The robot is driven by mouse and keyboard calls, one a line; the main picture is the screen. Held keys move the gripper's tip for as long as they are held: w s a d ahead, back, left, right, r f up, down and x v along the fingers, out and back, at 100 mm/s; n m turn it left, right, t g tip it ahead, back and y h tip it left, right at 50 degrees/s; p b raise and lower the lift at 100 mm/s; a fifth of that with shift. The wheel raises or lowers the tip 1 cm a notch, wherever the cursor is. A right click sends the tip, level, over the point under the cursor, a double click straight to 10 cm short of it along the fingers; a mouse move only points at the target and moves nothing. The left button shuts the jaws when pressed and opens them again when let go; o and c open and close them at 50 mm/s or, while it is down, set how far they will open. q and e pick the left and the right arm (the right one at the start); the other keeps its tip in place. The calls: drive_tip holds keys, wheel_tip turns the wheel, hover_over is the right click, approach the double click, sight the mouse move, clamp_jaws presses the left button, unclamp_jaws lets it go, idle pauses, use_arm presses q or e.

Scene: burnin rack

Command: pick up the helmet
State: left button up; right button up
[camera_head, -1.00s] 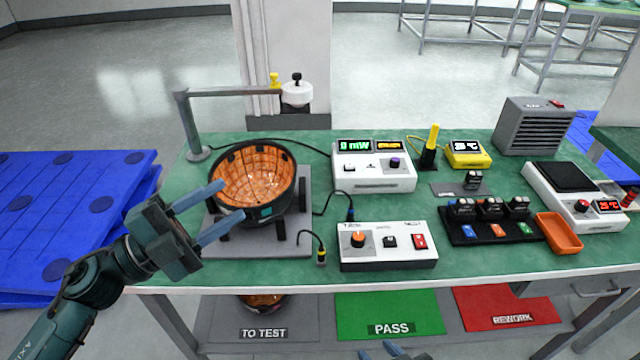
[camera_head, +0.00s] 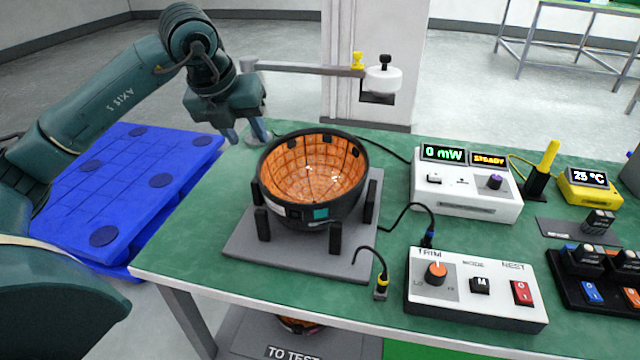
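The helmet (camera_head: 312,180) rests upside down, like a bowl, in a fixture with black posts on a grey plate (camera_head: 255,240). Its shell is dark and its orange gridded inside faces up. A teal patch shows on its front rim. My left gripper (camera_head: 246,134) points down just behind and left of the helmet, apart from it. My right gripper is not in view.
A control box (camera_head: 475,290) and a meter (camera_head: 465,185) stand to the right, with cables nearby. Blue pallets (camera_head: 140,185) lie left of the green table (camera_head: 190,250).

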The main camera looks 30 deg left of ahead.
sight(262, 158)
use_arm(q)
drive_tip(key=x, duration=0.9)
drive_tip(key=shift+d, duration=0.2)
drive_tip(key=shift+c, duration=0.3)
drive_tip(key=shift+r, duration=0.1)
clamp_jaws()
idle(0.7)
